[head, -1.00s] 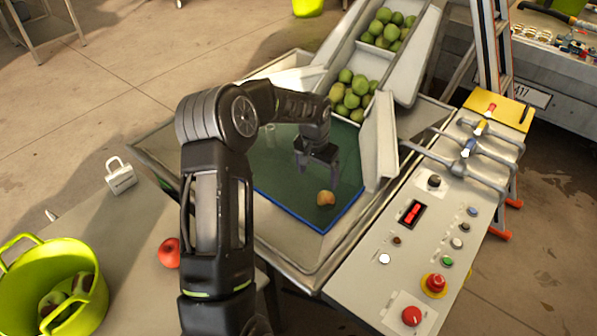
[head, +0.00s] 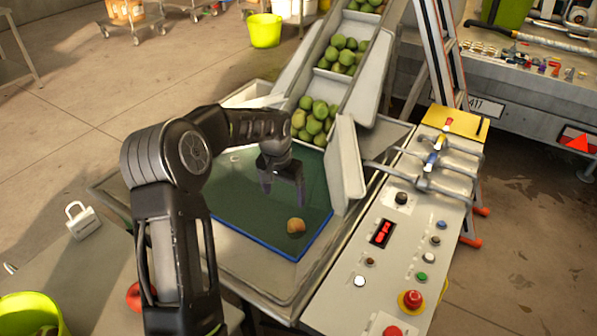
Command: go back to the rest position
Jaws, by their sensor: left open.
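My left gripper (head: 283,190) hangs over the green, blue-edged mat (head: 250,228) of the press tray. It is open and empty, fingers pointing down. A small brownish-orange fruit piece (head: 296,226) lies on the mat just below and in front of the fingertips, apart from them. My left arm comes in from the lower left and bends over the tray. My right gripper is not in view.
A control panel (head: 385,265) with buttons and levers stands right of the tray. Green fruit (head: 313,120) fills the chute behind. A red fruit (head: 139,295), a green bucket (head: 28,312) and a white padlock-shaped object (head: 80,220) are at the left. A ladder (head: 440,60) stands behind the panel.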

